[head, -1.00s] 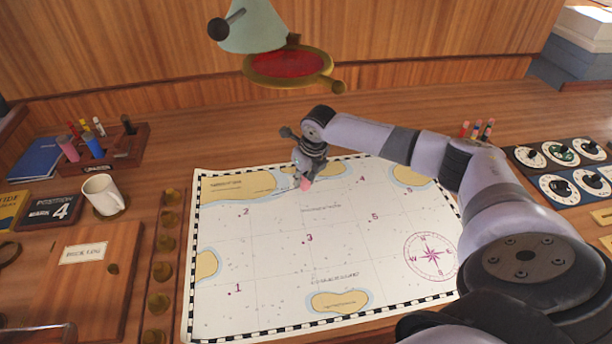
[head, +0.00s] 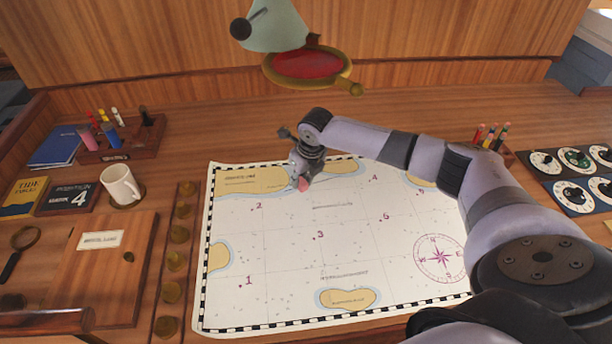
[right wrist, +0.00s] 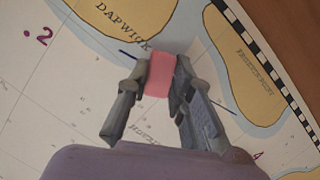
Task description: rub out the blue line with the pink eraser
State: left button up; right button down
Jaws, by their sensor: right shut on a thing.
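My right gripper (head: 302,178) is over the upper part of the chart (head: 275,285), shut on the pink eraser (head: 304,185). The right wrist view shows the eraser (right wrist: 160,75) between the two fingers, at the edge of the land marked DAPWICK. It looks to be on or just above the paper; I cannot tell which. A short dark blue line piece (right wrist: 128,53) shows just left of the eraser, and a small dark mark (right wrist: 231,82) lies to its right. The eraser and fingers hide what lies between. The line is too small to make out in the head view. My left gripper is out of view.
A pen rack (head: 125,145), a white mug (head: 120,185) and a row of brass knobs (head: 178,235) stand left of the chart. Dials (head: 575,165) are at the right. The chart's lower part is clear.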

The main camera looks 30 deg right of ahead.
aim_at(283, 190)
jog(key=shift+w+a+p, duration=0.15)
jog(key=shift+a+p, duration=0.15)
jog(key=shift+a, duration=0.65)
jog(key=shift+w+a, duration=0.1)
jog(key=shift+a, duration=0.2)
jog(key=shift+w+a+f, duration=0.1)
jog(key=shift+w+a, duration=0.05)
jog(key=shift+a, duration=0.45)
jog(key=shift+w+a, duration=0.1)
jog(key=shift+a, duration=0.5)
jog(key=shift+d, duration=0.15)
jog(key=shift+s+d+p, duration=0.25)
jog(key=shift+d+p, duration=0.2)
jog(key=shift+d, duration=0.7)
